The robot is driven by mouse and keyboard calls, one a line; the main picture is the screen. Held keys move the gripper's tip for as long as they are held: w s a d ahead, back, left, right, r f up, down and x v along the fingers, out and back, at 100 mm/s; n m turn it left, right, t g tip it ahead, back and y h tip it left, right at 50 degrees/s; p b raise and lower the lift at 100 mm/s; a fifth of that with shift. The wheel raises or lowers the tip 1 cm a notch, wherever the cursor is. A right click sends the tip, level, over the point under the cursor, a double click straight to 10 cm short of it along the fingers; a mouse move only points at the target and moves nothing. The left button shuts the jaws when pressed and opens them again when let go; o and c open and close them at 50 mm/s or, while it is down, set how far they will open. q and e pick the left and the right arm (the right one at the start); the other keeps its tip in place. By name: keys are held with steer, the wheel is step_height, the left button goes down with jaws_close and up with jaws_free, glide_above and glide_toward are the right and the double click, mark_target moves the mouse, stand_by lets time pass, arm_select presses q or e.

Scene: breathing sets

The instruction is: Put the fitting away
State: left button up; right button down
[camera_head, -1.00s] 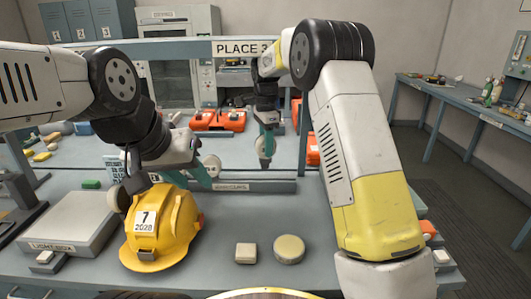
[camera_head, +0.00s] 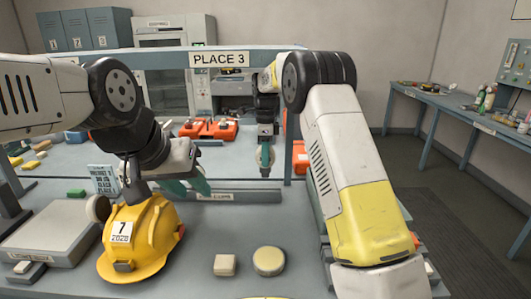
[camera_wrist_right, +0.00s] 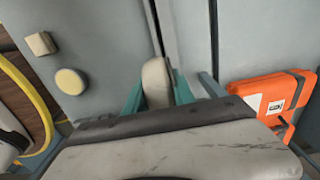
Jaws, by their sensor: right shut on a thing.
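My right gripper (camera_head: 265,160) is shut on a cream, rounded piece, perhaps the fitting (camera_wrist_right: 156,82), and holds it by the rail below the PLACE 3 sign (camera_head: 219,60). In the right wrist view the piece stands edge-on between the teal fingers. My left gripper (camera_head: 188,184) is above and right of the yellow helmet (camera_head: 150,235). Its teal fingers overlap in the view, so whether they are parted is unclear. A cream square block (camera_head: 225,265) and a cream round piece (camera_head: 269,261) lie on the near bench.
Orange cases (camera_head: 208,129) stand behind the rail, and another orange case (camera_wrist_right: 268,95) is at right in the wrist view. A grey lightbox (camera_head: 45,235) is at left. A text card (camera_head: 103,180) stands behind the helmet. The bench front around the cream pieces is clear.

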mark_target(265, 173)
steer(key=shift+f, duration=2)
steer(key=shift+f, duration=1.85)
steer(key=c, duration=1)
jaws_free()
steer(key=shift+o, duration=0.2)
step_height(265, 173, up, 8)
steer(key=shift+f, duration=0.15)
